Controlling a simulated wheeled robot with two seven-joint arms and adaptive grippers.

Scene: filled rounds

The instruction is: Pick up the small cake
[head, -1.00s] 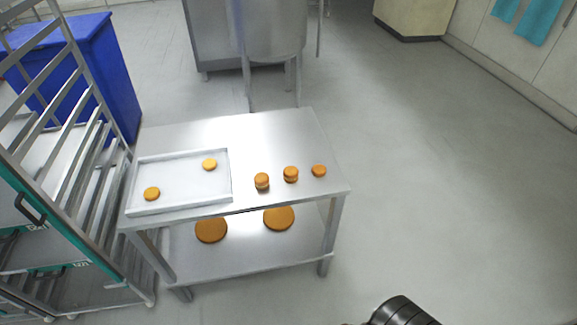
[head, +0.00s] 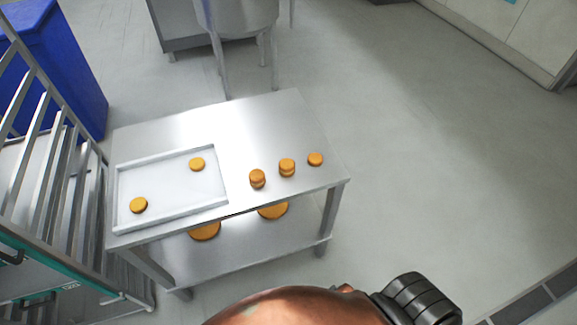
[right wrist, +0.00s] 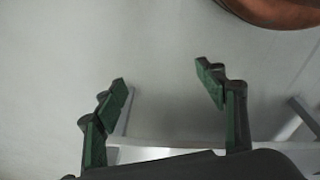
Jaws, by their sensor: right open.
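Small round orange-brown cakes stand on the steel table in the head view. A single cake (head: 315,159) is at the right. To its left are a short stack (head: 287,167) and another short stack (head: 257,178). One cake (head: 197,164) and another cake (head: 138,205) lie apart on a shallow tray (head: 168,217). I cannot tell which one is meant. My right gripper (right wrist: 165,88) is open and empty in the right wrist view, with plain grey floor behind its fingers; no cake shows there. My left gripper is not in view.
The steel table (head: 240,122) has a lower shelf with two larger round cakes (head: 205,231), partly hidden by the top. A slatted rack (head: 75,170) stands close to its left. A blue bin (head: 55,60) is behind the rack. The floor to the right is clear.

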